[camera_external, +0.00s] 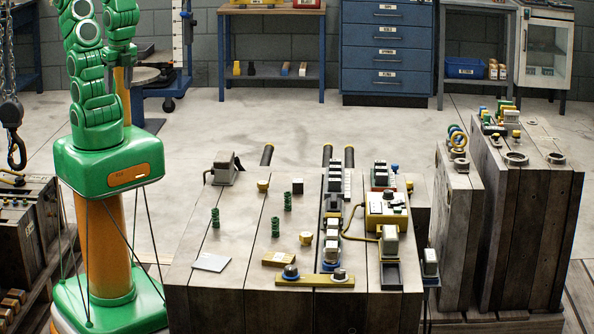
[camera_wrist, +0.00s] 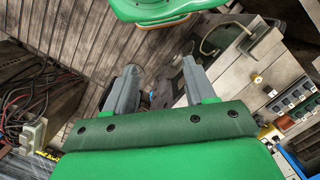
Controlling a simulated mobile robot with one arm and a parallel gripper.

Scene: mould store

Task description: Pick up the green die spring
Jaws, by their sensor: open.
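Three green coil springs stand on the wooden bench top in the external view: a left spring (camera_external: 215,217), a back spring (camera_external: 287,201) and a front spring (camera_external: 275,227). They look alike, so I cannot tell which one the task means. My gripper (camera_wrist: 160,68) shows in the wrist view with its two grey fingers apart and nothing between them. It is away from the springs, and the bench is off to its right in that view. I cannot make out any spring in the wrist view.
The bench top (camera_external: 190,247) also holds a grey plate (camera_external: 211,262), a yellow block (camera_external: 279,259), small yellow knobs and a dark cube (camera_external: 297,186). A row of blocks and a yellow box (camera_external: 386,209) crowd its right half. Open floor lies behind.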

